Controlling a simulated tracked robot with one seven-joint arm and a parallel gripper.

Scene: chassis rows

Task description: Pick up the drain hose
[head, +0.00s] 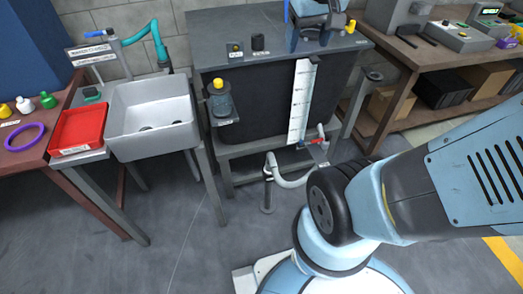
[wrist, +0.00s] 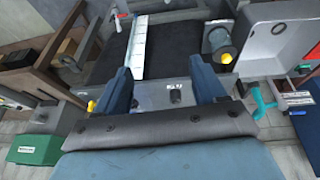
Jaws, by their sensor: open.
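A white curved hose (head: 292,183), which looks like the drain hose, hangs low at the front of the dark tank (head: 258,100). It runs from a valve with a red handle (head: 312,141) to a small floor stand (head: 268,190). The red valve handle also shows at the top edge of the wrist view (wrist: 118,21); the hose is hard to make out there. My gripper (head: 312,42) is high above the tank's grey top, well apart from the hose. In the wrist view its two blue fingers (wrist: 165,88) are spread, with nothing held between them.
A white level strip (head: 301,100) runs down the tank front. A yellow-capped jar (head: 219,99) sits on a side bracket. Left are a sink (head: 152,115) with a teal faucet (head: 146,38) and a red tray (head: 79,129). A wooden bench (head: 440,55) stands right. Floor before the tank is partly clear.

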